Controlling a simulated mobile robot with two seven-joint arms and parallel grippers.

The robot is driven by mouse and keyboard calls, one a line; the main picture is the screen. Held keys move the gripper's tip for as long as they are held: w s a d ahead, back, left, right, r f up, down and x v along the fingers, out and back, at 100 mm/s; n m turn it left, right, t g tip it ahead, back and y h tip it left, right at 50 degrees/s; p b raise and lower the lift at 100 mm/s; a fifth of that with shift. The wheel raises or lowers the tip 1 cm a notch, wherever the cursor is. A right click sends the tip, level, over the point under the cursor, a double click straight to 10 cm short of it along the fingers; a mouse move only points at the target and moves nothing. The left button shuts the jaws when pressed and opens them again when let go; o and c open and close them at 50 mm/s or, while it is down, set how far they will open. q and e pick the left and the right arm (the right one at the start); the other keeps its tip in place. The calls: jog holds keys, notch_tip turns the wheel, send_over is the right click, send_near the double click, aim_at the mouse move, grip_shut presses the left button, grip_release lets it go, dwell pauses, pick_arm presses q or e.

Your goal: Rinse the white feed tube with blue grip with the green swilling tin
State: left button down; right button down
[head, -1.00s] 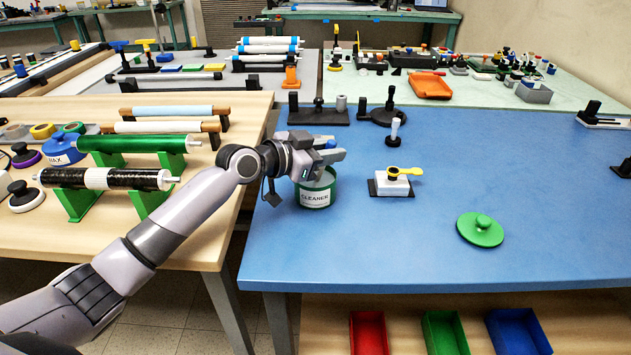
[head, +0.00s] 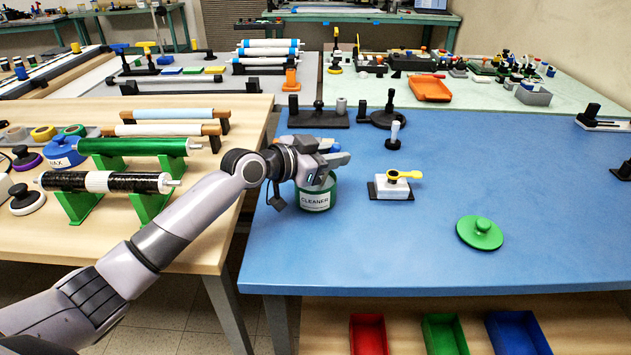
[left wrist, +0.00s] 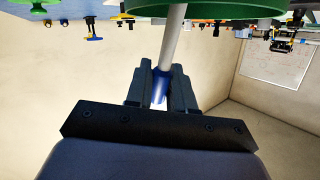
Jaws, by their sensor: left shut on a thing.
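The green swilling tin (head: 315,196), with a white CLEANER label, stands near the left edge of the blue table. My left gripper (head: 336,159) is right above its mouth, shut on the blue grip (left wrist: 160,88) of the white feed tube. In the left wrist view, the white tube (left wrist: 174,42) runs from the jaws towards the green rim of the tin (left wrist: 235,12). In the head view my gripper and the tin hide the tube, so its depth in the tin cannot be told. My right gripper is not in view.
A green lid (head: 480,233) lies on the blue table to the right. Rollers on green stands (head: 105,182) occupy the wooden table at left.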

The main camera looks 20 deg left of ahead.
pick_arm(q)
jog(key=shift+r+p, duration=2.6)
jog(key=shift+r, duration=0.75)
